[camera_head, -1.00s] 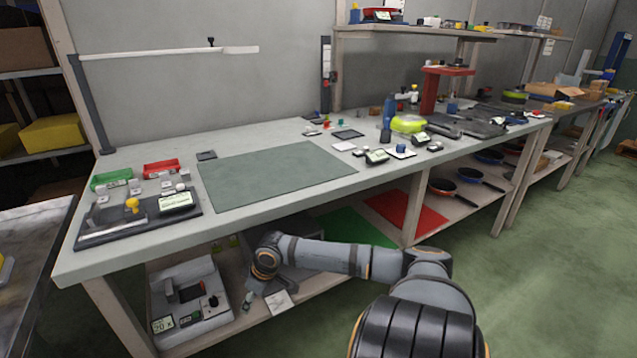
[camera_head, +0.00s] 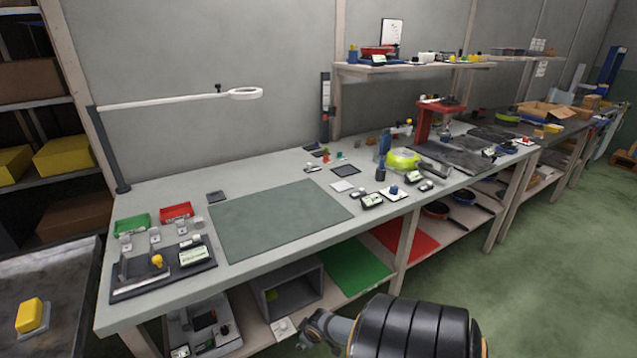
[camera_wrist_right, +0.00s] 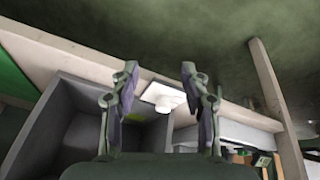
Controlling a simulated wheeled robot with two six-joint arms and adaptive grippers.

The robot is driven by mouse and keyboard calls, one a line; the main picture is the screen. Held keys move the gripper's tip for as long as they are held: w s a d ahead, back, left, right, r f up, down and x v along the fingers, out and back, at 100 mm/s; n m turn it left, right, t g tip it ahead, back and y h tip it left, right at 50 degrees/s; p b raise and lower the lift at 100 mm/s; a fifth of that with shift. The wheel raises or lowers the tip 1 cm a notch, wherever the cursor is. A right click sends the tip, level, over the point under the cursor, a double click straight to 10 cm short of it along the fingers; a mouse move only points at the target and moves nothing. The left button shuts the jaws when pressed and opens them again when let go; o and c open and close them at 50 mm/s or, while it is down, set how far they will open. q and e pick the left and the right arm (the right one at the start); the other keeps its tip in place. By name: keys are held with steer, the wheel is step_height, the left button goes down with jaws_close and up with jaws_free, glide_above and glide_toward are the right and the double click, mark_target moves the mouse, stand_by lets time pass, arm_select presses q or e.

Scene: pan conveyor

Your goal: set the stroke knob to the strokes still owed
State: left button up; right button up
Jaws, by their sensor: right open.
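A pale grey unit (camera_head: 222,340) stands on the lower shelf under the bench, partly cut off by the bottom of the head view. It has a dark slot and a small black knob (camera_head: 225,330) on its right side; the knob's setting is too small to read. My right gripper (camera_wrist_right: 159,68) is open and empty in the right wrist view. Beyond its fingers is a white plate with a round raised button (camera_wrist_right: 163,97), also in the head view (camera_head: 283,328). My left gripper is not in view.
A grey open box (camera_head: 288,292) stands right of the unit on the shelf, with green (camera_head: 357,270) and red (camera_head: 408,243) mats beyond. The bench top (camera_head: 165,206) above holds a green mat, bins and small devices. A bench leg (camera_head: 407,240) stands right.

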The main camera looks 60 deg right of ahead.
steer(key=s+a+f+p, duration=0.2)
steer(key=s, duration=0.4)
steer(key=shift+a+f+g+p, duration=0.2)
steer(key=shift+a+g+p, duration=0.1)
steer(key=shift+a+p, duration=0.1)
